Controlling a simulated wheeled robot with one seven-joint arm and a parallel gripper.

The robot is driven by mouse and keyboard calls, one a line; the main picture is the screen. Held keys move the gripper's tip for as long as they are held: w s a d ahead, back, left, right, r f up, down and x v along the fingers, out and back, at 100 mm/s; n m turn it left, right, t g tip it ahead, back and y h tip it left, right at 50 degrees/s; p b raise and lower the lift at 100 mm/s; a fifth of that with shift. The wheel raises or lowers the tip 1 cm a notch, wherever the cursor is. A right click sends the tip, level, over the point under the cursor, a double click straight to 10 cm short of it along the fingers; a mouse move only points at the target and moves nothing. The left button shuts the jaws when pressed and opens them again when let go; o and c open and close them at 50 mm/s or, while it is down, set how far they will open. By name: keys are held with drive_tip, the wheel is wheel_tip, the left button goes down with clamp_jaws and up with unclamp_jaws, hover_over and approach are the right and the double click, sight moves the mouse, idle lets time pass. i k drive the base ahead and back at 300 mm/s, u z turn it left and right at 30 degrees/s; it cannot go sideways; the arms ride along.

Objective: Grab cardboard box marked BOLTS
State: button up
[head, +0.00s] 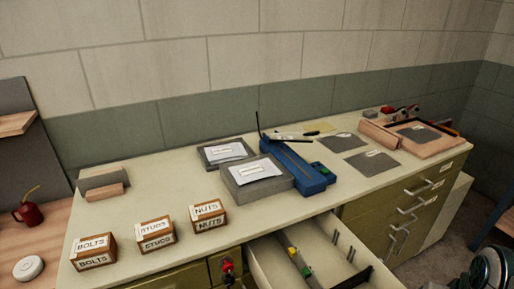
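The cardboard box marked BOLTS (94,252) stands upright at the front left of the cream countertop (130,215). It is a small brown box with white labels reading BOLTS on its top and front. To its right stand two similar boxes, one marked STUDS (156,232) and one marked NUTS (209,215). The three boxes stand apart from one another. My gripper does not show in the head view.
An open drawer (262,272) juts out at the front centre. A blue tool (308,178), grey blocks with papers (255,190) and flat grey sheets (373,163) lie behind. A red oil can (30,208) stands left. The counter around the boxes is mostly clear.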

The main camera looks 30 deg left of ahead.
sight(98, 251)
drive_tip(key=u, duration=2.95)
drive_tip(key=i, duration=1.1)
drive_tip(key=z, duration=0.6)
